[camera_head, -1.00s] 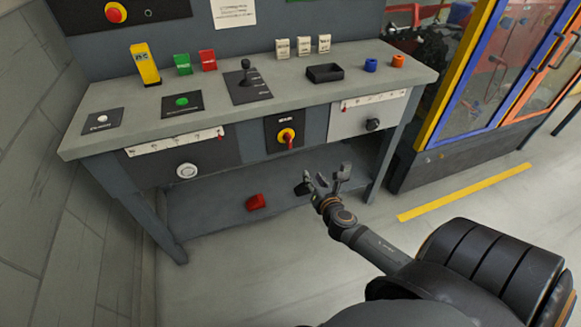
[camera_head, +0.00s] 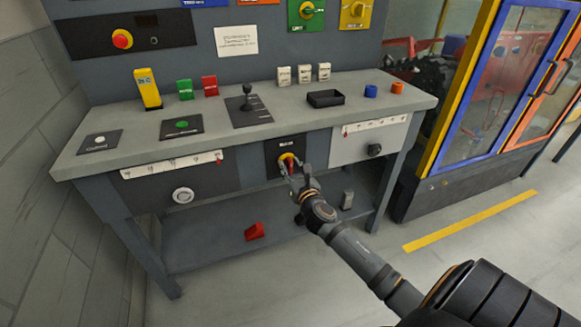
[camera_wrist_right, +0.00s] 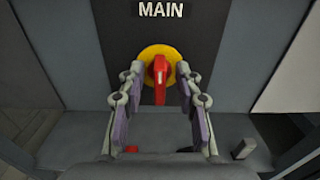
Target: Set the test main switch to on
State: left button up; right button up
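The main switch is a red rotary handle (camera_wrist_right: 160,78) on a yellow round plate (camera_wrist_right: 151,52), on a black panel labelled MAIN (camera_wrist_right: 190,32). The handle points straight down in the right wrist view. In the head view the switch (camera_head: 287,158) sits on the bench front, partly covered by my right gripper (camera_head: 293,171). In the right wrist view the right gripper (camera_wrist_right: 160,100) is open, its fingers on either side of the handle, with gaps visible on both sides. My left gripper is not in view.
The bench top (camera_head: 215,140) carries colored blocks, a joystick panel (camera_head: 248,112) and a black tray (camera_head: 325,98). A white dial (camera_head: 183,195) and a black knob (camera_head: 375,150) flank the switch. A red wedge (camera_head: 254,231) lies on the lower shelf.

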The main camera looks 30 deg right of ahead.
jog(key=shift+w, duration=0.2)
jog(key=shift+c, duration=0.4)
grip_shut()
